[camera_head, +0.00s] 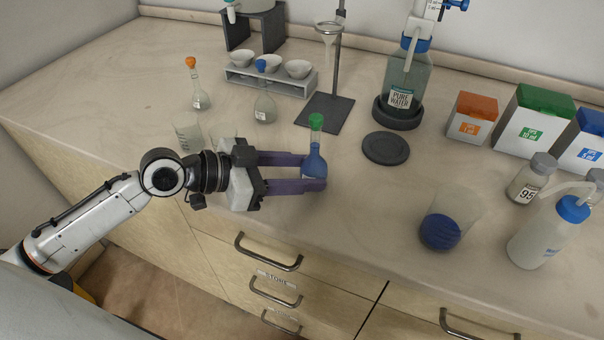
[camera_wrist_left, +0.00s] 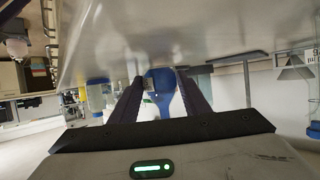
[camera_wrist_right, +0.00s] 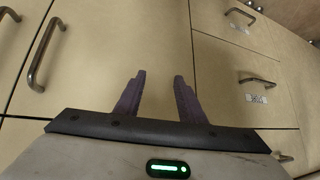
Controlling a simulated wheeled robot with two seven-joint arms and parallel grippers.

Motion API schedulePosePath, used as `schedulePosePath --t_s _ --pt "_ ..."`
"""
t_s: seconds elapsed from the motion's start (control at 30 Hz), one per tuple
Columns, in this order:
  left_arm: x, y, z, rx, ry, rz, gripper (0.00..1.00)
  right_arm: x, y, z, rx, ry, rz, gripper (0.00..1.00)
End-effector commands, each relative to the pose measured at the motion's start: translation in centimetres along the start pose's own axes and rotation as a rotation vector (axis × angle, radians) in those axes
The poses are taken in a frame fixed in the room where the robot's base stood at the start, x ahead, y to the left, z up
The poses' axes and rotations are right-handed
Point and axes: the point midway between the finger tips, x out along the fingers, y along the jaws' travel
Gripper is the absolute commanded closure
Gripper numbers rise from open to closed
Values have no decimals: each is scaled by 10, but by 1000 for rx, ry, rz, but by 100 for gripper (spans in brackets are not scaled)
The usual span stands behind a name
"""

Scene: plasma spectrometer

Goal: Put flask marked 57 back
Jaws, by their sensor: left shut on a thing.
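A flask with blue liquid and a green stopper (camera_head: 315,158) stands upright at the counter's front, between the fingers of my left gripper (camera_head: 312,172). My left gripper is shut on this flask; in the left wrist view the blue bulb (camera_wrist_left: 160,79) sits between the fingertips. Its label is too small to read. An orange-stoppered flask (camera_head: 198,98) and a blue-stoppered flask (camera_head: 264,106) stand farther back on the left. I cannot read a 57 on any of them. My right gripper (camera_wrist_right: 159,82) is open and empty in front of the drawers.
A rack with white bowls (camera_head: 270,80), a funnel stand (camera_head: 324,112) and a pure water bottle (camera_head: 403,85) stand behind. A dark round disc (camera_head: 386,148) lies to the right. Beakers (camera_head: 188,134) stand near my left wrist. A beaker with blue contents (camera_head: 441,230) is at right.

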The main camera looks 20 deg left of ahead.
Motion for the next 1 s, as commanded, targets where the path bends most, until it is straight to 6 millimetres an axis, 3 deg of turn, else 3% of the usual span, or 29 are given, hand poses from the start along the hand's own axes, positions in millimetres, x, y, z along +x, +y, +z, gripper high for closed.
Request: schedulePosePath --t_s 0.43,0.47,0.57,1.0 --pt "4 0 10 1 3 -1 84 3 0 3 0 -1 0 64" --pt "4 0 11 1 1 -1 56 3 0 3 0 -1 0 64" --pt "4 0 10 0 1 -1 39 2 0 3 -1 -2 0 64" --pt "-4 -1 9 0 -2 -2 39 1 0 2 0 0 -1 64"
